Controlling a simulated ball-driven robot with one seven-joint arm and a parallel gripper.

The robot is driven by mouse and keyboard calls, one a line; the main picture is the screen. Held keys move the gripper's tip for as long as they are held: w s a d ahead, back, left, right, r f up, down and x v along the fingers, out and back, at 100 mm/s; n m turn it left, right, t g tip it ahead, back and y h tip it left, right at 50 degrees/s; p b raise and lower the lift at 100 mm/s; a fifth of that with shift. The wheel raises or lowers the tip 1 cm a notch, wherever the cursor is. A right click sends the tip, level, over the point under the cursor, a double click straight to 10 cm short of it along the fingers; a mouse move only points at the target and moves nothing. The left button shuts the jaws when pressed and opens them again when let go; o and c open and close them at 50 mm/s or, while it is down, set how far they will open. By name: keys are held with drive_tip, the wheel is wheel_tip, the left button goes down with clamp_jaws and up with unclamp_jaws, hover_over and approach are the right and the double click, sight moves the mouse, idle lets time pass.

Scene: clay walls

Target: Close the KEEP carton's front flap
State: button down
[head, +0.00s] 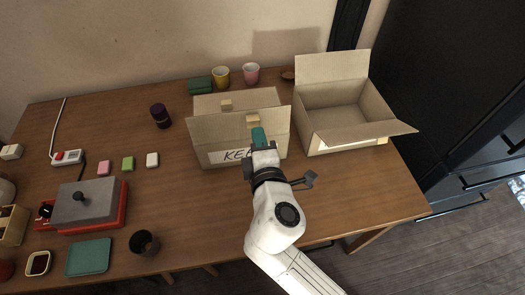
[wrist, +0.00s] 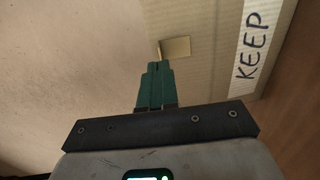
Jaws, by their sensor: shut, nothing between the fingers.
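The KEEP carton (head: 216,157) stands near the middle of the table, its white KEEP label facing me. Its front flap (head: 215,128) stands up from the front wall, with a tan tab (head: 252,118) near its top edge. Its back flap (head: 265,98) is also raised, with another tab (head: 225,104). My gripper (head: 258,132) has green fingers, shut and empty, in front of the front flap; I cannot tell whether they touch it. In the wrist view the fingers (wrist: 154,70) point at the cardboard near a tab (wrist: 175,48), with the KEEP label (wrist: 254,45) to the right.
An open carton (head: 318,128) stands close on the right with its flaps out. Behind are a yellow cup (head: 221,77), a pink cup (head: 251,74) and a green box (head: 200,86). A dark purple canister (head: 160,116) stands left. Bare table lies front left of the carton.

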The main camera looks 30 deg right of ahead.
sight(255, 116)
drive_tip(key=shift+x, duration=1.55)
drive_tip(key=shift+w+r+p, duration=0.1)
drive_tip(key=shift+p, duration=0.35)
drive_tip(key=r+g+p, duration=0.1)
drive_tip(key=p, duration=0.1)
drive_tip(key=shift+w+d+p, duration=0.15)
drive_tip(key=shift+w+p, duration=0.15)
drive_tip(key=shift+w, duration=0.1)
drive_tip(key=shift+w+d+y+p, duration=0.15)
drive_tip(key=shift+w+y+p, duration=0.15)
drive_tip(key=shift+p, duration=0.25)
drive_tip(key=shift+w+d+r+p, duration=0.1)
drive_tip(key=shift+w+d+p, duration=0.15)
drive_tip(key=shift+w+p, duration=0.5)
drive_tip(key=w+d+f+g+p, duration=0.1)
drive_tip(key=w+d+f, duration=0.1)
drive_tip(key=w, duration=0.5)
drive_tip(key=shift+d+g, duration=0.3)
drive_tip(key=shift+g, duration=0.1)
drive_tip(key=shift+w+f, duration=0.2)
